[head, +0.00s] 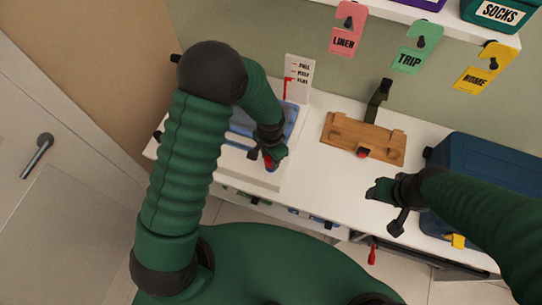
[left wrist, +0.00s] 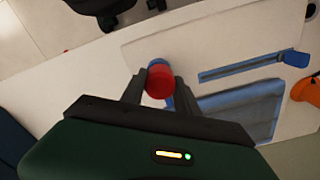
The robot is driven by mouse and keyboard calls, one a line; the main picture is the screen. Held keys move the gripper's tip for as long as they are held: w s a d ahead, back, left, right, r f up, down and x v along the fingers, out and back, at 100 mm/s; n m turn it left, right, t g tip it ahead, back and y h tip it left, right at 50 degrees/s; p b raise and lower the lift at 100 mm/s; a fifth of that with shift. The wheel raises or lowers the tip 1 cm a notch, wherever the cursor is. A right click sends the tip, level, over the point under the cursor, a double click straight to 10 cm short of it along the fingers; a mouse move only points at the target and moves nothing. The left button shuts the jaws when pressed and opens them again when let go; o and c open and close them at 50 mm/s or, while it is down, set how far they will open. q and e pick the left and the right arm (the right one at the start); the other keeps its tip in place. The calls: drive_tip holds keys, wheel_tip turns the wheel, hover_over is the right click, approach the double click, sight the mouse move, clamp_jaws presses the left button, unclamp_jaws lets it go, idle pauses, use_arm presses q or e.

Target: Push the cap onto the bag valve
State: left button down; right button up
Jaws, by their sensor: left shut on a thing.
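My left gripper (head: 270,163) is over the white board at the left of the counter, shut on a red cap (head: 268,160). In the left wrist view the red cap (left wrist: 160,80) sits between the two fingertips (left wrist: 159,88). A blue round part (left wrist: 157,62), perhaps the valve, shows right behind the cap; I cannot tell whether they are joined. The blue bag (left wrist: 240,108) lies flat on the white board (left wrist: 215,42), partly hidden by my arm in the head view (head: 290,112).
A wooden stand (head: 340,132) with a small red-topped piece (head: 363,152) is mid-counter. A dark blue case (head: 485,165) stands at the right. A blue bar (left wrist: 240,67) and an orange part (left wrist: 305,90) are near the bag. Tags hang above. Bare counter (head: 320,195) lies between the grippers.

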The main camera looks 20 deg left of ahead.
use_arm(q)
drive_tip(key=shift+f, duration=0.35)
drive_tip(key=c, duration=0.8)
unclamp_jaws()
drive_tip(key=shift+c, duration=0.2)
wheel_tip(320, 180, up, 17)
drive_tip(key=shift+f, duration=0.1)
drive_tip(key=s+a+n+t, duration=0.2)
drive_tip(key=s+a+n, duration=0.4)
drive_tip(key=s, duration=0.3)
drive_tip(key=shift+a+n+t, duration=0.3)
